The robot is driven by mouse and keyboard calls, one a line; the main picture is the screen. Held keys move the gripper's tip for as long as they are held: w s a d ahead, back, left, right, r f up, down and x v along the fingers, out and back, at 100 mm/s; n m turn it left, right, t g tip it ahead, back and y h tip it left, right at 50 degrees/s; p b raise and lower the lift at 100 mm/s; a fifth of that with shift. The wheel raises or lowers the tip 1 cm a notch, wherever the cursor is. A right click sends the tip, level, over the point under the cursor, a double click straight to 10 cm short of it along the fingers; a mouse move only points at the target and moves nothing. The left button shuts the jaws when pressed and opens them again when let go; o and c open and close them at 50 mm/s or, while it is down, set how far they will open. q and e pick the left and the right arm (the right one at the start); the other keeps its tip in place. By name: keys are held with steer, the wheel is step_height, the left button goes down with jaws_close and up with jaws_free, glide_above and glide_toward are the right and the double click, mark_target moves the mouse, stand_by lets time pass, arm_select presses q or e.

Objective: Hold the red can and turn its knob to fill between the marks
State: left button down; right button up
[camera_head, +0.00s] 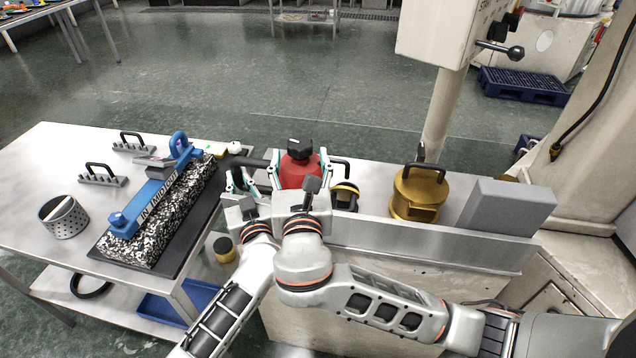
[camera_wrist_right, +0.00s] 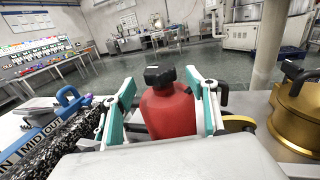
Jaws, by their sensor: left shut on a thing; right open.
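The red can (camera_head: 299,174) stands upright on the grey ledge in the middle of the head view, its black knob (camera_head: 299,148) on top. The can also shows in the right wrist view (camera_wrist_right: 168,112), with the knob (camera_wrist_right: 159,76) above it. My right gripper (camera_head: 301,168) is open, its fingers on either side of the can, apart from the knob. My left gripper (camera_head: 243,172) is shut at the can's left side, by a dark bar (camera_head: 252,162) that reaches towards it. Its exact contact is hidden. No marks on the can are visible.
A brass pot (camera_head: 419,193) and a grey block (camera_head: 506,207) stand to the right. To the left, a steel table (camera_head: 50,163) carries a blue straightedge (camera_head: 153,190) on a speckled block and a perforated cup (camera_head: 64,217). A small brass-and-black piece (camera_head: 345,195) sits close right of the can.

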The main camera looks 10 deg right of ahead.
mark_target(305, 154)
steer(key=s, duration=0.7)
steer(key=w, duration=0.7)
steer(key=w+d, duration=0.1)
steer(key=w, duration=0.3)
steer(key=shift+w, duration=0.35)
steer(key=n+y, duration=0.3)
steer(key=y, duration=0.1)
steer(key=shift+s+y, duration=0.1)
steer(key=shift+y, duration=0.3)
steer(key=s+d, duration=0.1)
steer(key=s, duration=1.1)
steer(key=shift+d, duration=0.15)
steer(key=shift+f, duration=0.1)
